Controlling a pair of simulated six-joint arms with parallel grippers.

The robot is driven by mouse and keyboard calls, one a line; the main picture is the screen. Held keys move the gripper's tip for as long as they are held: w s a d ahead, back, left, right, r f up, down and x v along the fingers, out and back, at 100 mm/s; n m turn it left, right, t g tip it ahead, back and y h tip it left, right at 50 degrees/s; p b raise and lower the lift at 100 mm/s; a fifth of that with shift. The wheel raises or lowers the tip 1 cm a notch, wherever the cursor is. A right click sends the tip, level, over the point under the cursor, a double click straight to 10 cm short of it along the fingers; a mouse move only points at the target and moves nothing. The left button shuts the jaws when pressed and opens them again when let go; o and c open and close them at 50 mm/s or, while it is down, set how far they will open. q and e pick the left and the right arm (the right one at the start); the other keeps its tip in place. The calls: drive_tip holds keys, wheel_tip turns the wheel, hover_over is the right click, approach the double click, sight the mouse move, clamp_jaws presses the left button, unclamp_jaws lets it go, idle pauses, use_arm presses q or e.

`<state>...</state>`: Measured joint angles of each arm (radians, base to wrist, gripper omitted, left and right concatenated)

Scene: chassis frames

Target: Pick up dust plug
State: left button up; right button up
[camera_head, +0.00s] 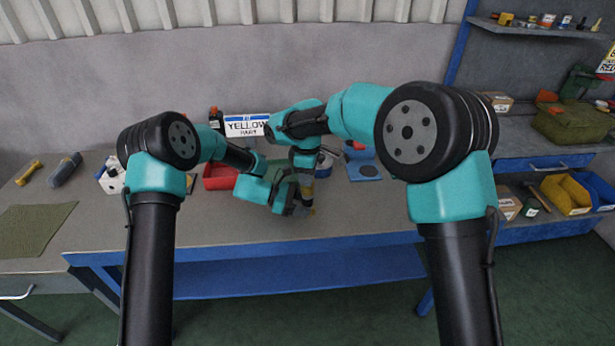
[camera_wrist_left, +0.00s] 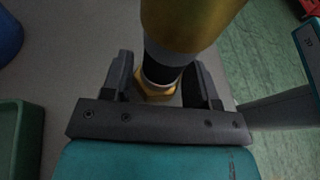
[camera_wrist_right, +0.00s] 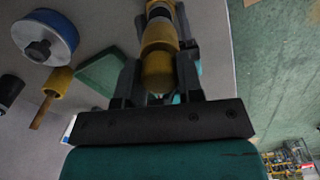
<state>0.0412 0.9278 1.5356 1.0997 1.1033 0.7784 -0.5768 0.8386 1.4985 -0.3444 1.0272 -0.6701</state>
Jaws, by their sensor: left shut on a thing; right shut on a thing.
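A gold, silver and black cylindrical fitting (camera_wrist_left: 185,25) stands roughly upright between my two grippers. Its rounded gold end cap (camera_wrist_right: 157,70), possibly the dust plug, shows in the right wrist view. My right gripper (camera_wrist_right: 157,75) is shut on this gold end from above. My left gripper (camera_wrist_left: 161,75) is shut on the dark lower section, just by a gold nut-like end (camera_wrist_left: 152,92). In the head view the grippers meet near the front edge of the bench, where the fitting (camera_head: 308,190) is small and partly hidden by my arms.
A blue round part with a silver top (camera_wrist_right: 45,35), a yellow handled piece (camera_wrist_right: 58,82) and a green tray (camera_wrist_right: 102,75) lie close by. A red bin (camera_head: 220,180) and a blue pad (camera_head: 366,172) flank the grippers. The front of the bench (camera_head: 225,228) is clear.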

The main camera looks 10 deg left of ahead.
wheel_tip(320, 180, up, 10)
idle(0.6)
use_arm(q)
drive_tip(key=o, duration=0.8)
drive_tip(key=v, duration=1.2)
